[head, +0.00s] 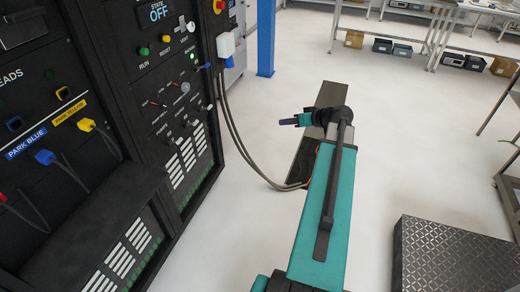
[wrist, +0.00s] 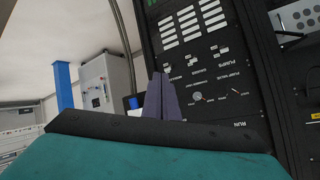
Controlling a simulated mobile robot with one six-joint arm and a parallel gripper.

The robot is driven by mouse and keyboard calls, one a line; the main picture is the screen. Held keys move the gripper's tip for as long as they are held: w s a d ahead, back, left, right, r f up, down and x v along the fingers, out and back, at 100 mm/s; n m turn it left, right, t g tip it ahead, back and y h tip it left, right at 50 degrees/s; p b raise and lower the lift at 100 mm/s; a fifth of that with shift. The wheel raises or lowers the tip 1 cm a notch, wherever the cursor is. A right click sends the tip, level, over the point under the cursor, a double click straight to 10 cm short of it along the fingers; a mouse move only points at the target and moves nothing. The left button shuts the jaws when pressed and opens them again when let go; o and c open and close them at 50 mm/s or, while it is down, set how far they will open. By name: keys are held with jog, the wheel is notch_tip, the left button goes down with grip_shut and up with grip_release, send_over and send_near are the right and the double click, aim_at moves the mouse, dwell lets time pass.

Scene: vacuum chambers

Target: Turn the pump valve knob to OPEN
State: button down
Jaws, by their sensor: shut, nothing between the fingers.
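The black control panel stands at the left in the head view. A round grey knob (head: 185,87) sits on it below the lit buttons; it also shows in the wrist view (wrist: 197,97), right of my fingers, upside down. It may be the pump valve knob; the small lettering is too blurred to be sure, and its setting cannot be read. My gripper (head: 283,122) is shut and empty, out in the open to the right of the panel and apart from it. In the wrist view the closed fingers (wrist: 161,76) point up.
Small switches and a green RUN button (head: 143,51) surround the knob. Grey cables (head: 240,150) hang from a white box (head: 226,44) beside the panel. A blue post (head: 266,38) stands behind. A dark checkered platform (head: 455,255) is at lower right.

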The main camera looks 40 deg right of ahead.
jog(key=s+d+r+t+h, duration=0.2)
jog(key=s+d+r, duration=0.2)
jog(key=d+r, duration=0.4)
jog(key=shift+s+r+b, duration=0.4)
jog(key=shift+r, duration=0.05)
